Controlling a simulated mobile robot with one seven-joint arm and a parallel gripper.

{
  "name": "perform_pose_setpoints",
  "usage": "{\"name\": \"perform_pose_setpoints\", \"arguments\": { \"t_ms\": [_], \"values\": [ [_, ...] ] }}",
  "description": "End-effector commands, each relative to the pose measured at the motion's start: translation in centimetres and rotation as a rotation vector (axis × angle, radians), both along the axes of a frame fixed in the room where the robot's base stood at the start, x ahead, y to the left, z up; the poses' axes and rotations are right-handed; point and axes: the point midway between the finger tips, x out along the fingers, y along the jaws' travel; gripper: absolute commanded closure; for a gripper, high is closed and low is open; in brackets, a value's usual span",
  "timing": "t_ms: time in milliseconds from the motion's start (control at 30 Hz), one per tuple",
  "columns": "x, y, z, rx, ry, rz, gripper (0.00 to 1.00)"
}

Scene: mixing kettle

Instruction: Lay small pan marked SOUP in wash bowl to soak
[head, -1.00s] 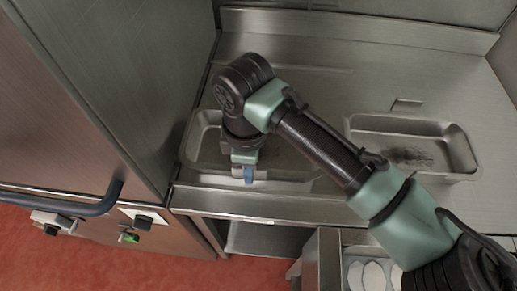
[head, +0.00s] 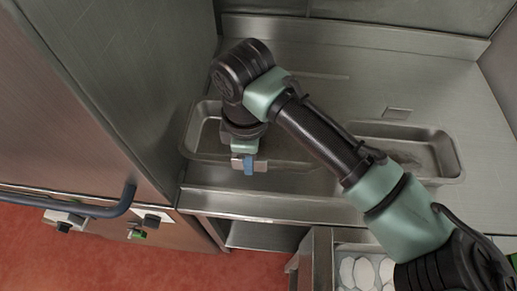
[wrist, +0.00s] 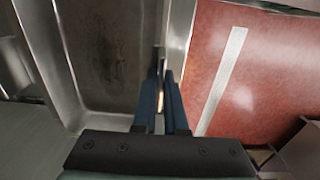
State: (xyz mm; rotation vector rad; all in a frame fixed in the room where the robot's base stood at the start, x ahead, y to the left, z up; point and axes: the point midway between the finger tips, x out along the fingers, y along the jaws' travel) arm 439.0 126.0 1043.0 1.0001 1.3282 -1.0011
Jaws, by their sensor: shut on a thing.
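A rectangular steel pan (head: 199,130) is at the left of the steel counter, partly hidden by my arm. No SOUP mark can be read on it. My gripper (head: 243,164) is at its near side, pointing down, and is shut on its rim. In the wrist view my gripper (wrist: 163,88) has its fingers closed at the pan's edge, and the pan (wrist: 90,95) shows dark stains on its floor. A second rectangular steel pan (head: 455,167) with a dark patch inside stands at the right. I cannot tell which vessel is the wash bowl.
A tall steel cabinet (head: 95,90) rises close at the left, with a dark rail handle (head: 110,204). An open drawer (head: 322,262) with pale oval items (head: 365,272) is below the counter front. Bare counter (head: 340,95) lies behind the pans. The floor is red.

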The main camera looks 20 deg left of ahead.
Motion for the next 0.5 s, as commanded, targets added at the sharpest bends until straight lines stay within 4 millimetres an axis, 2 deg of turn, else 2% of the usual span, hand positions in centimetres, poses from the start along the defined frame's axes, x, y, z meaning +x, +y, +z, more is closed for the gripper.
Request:
{"name": "perform_pose_setpoints", "arguments": {
  "t_ms": [33,500],
  "values": [
    [0.1,0.1,1.1,0.002,-0.004,0.001,1.00],
    [0.0,0.1,5.4,0.003,-0.002,0.001,1.00]
  ]
}}
